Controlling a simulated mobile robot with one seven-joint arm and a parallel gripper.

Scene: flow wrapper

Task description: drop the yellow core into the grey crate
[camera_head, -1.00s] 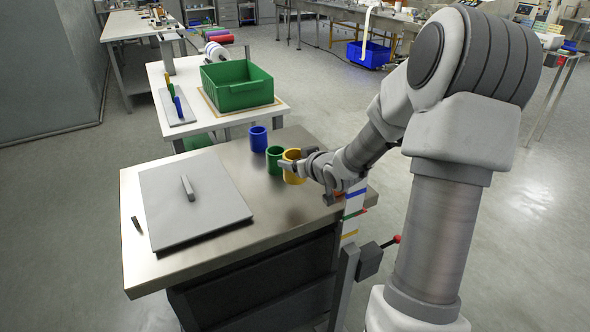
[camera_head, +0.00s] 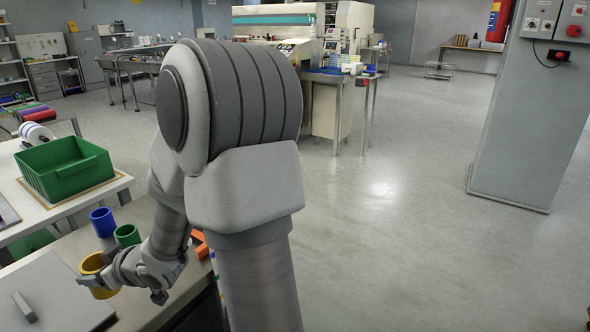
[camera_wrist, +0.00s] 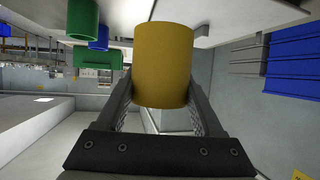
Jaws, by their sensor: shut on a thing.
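The yellow core (camera_head: 92,264) is held in my gripper (camera_head: 98,276) at the lower left of the head view. It is an open-topped hollow cylinder. In the wrist view the yellow core (camera_wrist: 162,65) is gripped between the two fingers of my gripper (camera_wrist: 163,95), one on each side. It appears raised off the bench, though the height is hard to judge.
A green core (camera_head: 127,236) and a blue core (camera_head: 102,222) stand on the metal bench beside my arm. A green crate (camera_head: 65,176) sits on a white table behind. A grey pillar (camera_head: 530,110) stands at right. Open floor (camera_head: 400,230) lies right of my arm.

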